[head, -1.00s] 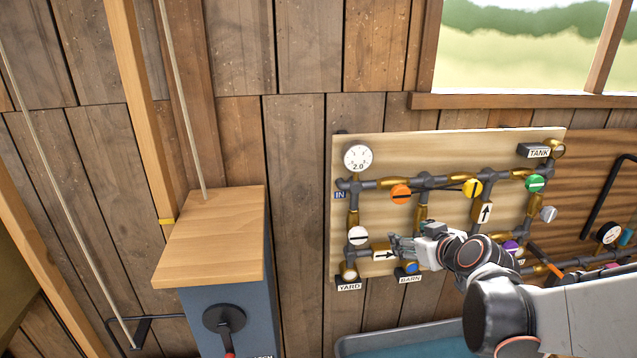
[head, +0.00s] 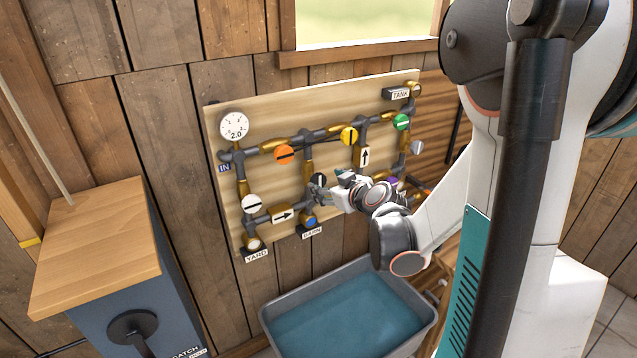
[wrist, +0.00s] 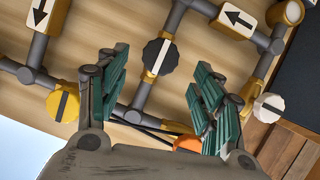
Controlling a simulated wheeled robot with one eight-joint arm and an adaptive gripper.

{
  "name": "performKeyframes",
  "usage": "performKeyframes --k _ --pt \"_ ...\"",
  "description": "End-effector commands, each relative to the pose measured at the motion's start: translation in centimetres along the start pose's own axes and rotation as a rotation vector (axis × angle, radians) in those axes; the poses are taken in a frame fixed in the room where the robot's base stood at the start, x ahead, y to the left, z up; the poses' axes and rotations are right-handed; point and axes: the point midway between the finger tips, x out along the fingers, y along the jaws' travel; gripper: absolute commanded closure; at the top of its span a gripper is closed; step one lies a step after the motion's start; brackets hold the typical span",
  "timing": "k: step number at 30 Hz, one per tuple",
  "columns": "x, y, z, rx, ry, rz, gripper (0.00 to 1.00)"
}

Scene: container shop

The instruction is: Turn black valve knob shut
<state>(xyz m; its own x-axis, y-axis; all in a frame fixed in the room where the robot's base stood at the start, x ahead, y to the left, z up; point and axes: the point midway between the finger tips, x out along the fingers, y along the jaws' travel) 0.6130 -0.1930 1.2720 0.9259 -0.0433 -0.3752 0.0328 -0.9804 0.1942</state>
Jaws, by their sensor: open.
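The black valve knob (wrist: 160,57) is a scalloped disc with a white line, on a vertical branch pipe of the board. In the wrist view its line lies along the pipe. In the head view the black knob (head: 319,179) is partly hidden by my gripper (head: 322,190). In the wrist view my gripper (wrist: 158,82) is open, with green-padded fingers on either side of the knob's line of approach. The knob shows between and just past the fingertips.
Close by are orange (head: 284,154), yellow (head: 349,136), white (head: 252,204) and blue (head: 309,221) knobs, plus a gauge (head: 234,126). A grey tub (head: 272,322) of water stands below the board. A wood-topped cabinet (head: 100,240) stands at left.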

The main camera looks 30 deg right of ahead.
Motion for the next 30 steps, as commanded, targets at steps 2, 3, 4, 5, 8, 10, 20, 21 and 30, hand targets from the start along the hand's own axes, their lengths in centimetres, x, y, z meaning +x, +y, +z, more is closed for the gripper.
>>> performKeyframes --k 2,3,4,5,8,10,20,21,30 --pt "1.5 -0.1 0.0 -0.003 0.0 -0.002 0.39" --pt "2.1 -0.1 0.0 -0.002 0.0 -0.002 0.39" --pt "2.6 -0.1 0.0 -0.001 0.0 -0.002 0.39" --pt "3.1 -0.1 0.0 -0.001 0.0 -0.002 0.39" --pt "4.4 -0.1 0.0 -0.002 0.0 -0.002 0.39" --pt "5.1 -0.1 0.0 -0.001 0.0 -0.001 0.39" --pt "6.3 0.0 0.0 -0.001 0.0 0.0 0.39" --pt "6.3 0.0 0.0 -0.001 0.0 0.0 0.39" --pt "6.3 -0.1 0.0 -0.001 0.0 0.0 0.82"
